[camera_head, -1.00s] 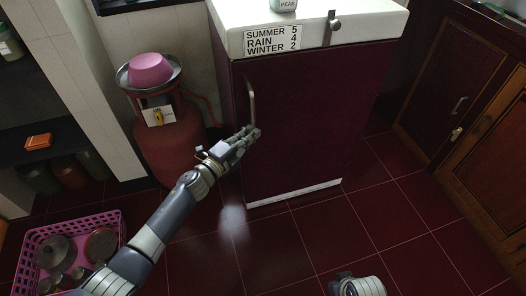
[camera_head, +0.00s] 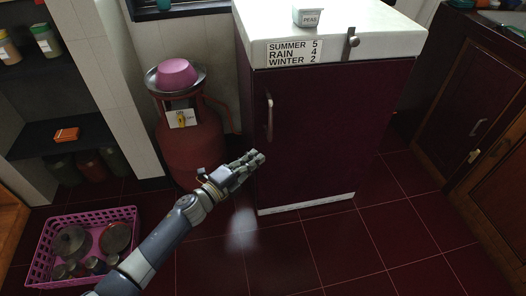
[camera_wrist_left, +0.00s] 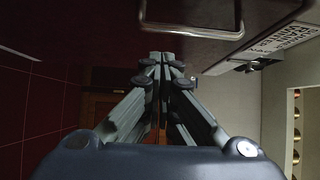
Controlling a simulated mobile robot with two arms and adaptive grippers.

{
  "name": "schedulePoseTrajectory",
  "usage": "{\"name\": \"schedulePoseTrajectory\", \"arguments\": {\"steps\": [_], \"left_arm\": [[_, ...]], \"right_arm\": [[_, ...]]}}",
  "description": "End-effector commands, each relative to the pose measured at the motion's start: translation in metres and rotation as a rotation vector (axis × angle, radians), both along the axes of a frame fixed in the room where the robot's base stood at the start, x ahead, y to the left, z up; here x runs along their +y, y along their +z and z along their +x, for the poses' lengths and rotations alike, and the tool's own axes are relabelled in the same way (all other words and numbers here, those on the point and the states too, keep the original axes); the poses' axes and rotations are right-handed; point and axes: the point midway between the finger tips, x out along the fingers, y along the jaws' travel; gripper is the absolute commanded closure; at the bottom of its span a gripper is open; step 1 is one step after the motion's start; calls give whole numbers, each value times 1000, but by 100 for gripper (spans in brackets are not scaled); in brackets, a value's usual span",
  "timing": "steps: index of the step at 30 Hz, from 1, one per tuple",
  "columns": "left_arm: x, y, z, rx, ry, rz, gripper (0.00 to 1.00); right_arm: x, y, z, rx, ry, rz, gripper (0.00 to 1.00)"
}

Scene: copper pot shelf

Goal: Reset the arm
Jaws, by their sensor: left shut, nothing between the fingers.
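My left arm comes in from the lower left in the head view. My left gripper (camera_head: 256,157) is shut and empty, in front of the lower left part of the dark red cabinet door, below its metal handle (camera_head: 269,116). In the left wrist view the two fingers (camera_wrist_left: 161,58) meet at their tips with nothing between them. The handle also shows along the top of that view (camera_wrist_left: 195,28). I cannot tell whether the fingertips touch the door. My right gripper is not in view.
The dark red cabinet (camera_head: 330,135) has a white top with a PEAS tub (camera_head: 308,17). A red gas cylinder (camera_head: 190,148) with a pink bowl (camera_head: 176,74) stands left of it. A pink basket (camera_head: 40,262) of pots sits on the floor. The tiled floor in front is open.

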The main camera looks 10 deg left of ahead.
Motion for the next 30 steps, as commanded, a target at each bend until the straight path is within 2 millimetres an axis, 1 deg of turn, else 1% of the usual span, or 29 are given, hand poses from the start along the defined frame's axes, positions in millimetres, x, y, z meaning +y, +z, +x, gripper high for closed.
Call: {"name": "schedulePoseTrajectory", "arguments": {"steps": [1,3,6,9,16,18,20,23,26,27,29,30], "left_arm": [[7,0,-9,2,1,2,100],[14,0,-18,2,0,1,100],[22,0,-28,1,0,1,100],[27,0,-35,1,-1,-1,100],[30,0,-38,3,4,-4,100],[33,-5,-38,30,32,-25,100],[40,-14,-39,81,86,-68,100],[61,-44,-46,235,241,-181,100],[89,-92,-68,453,452,-333,100],[99,-113,-83,547,539,-394,100],[111,-146,-110,691,670,-478,100],[118,-167,-132,784,754,-530,100]], "right_arm": [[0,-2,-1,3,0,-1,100],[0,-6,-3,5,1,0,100],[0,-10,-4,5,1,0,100],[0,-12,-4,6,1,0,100],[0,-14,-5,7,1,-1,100],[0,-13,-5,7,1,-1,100],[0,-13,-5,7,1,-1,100],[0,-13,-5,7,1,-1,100],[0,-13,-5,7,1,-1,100],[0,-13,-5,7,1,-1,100],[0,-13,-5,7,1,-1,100],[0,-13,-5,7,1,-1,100]]}}
